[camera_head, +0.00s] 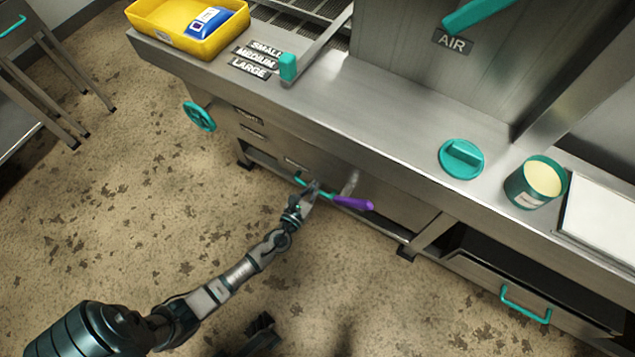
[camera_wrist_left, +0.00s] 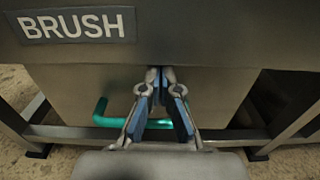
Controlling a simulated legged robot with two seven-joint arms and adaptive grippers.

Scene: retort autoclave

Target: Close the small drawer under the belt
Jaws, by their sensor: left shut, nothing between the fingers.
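The small drawer under the belt shows as a grey metal front with a teal bar handle (camera_head: 328,193) in the head view. A label reading BRUSH (camera_wrist_left: 72,26) is on the panel above it in the wrist view. The teal handle also shows in the wrist view (camera_wrist_left: 118,121), partly behind my fingers. My left gripper (camera_head: 313,185) is shut and empty, with its fingertips (camera_wrist_left: 161,74) close to the grey front, just below the labelled panel. I cannot tell whether they touch it, or how far the drawer stands out.
A purple-handled tool (camera_head: 353,203) is just right of my left gripper. A lower drawer with a teal handle (camera_head: 525,304) is at the right. A teal handwheel (camera_head: 199,116) projects at the left. A yellow tray (camera_head: 150,22) and cream-filled teal cup (camera_head: 535,183) stand on the counter.

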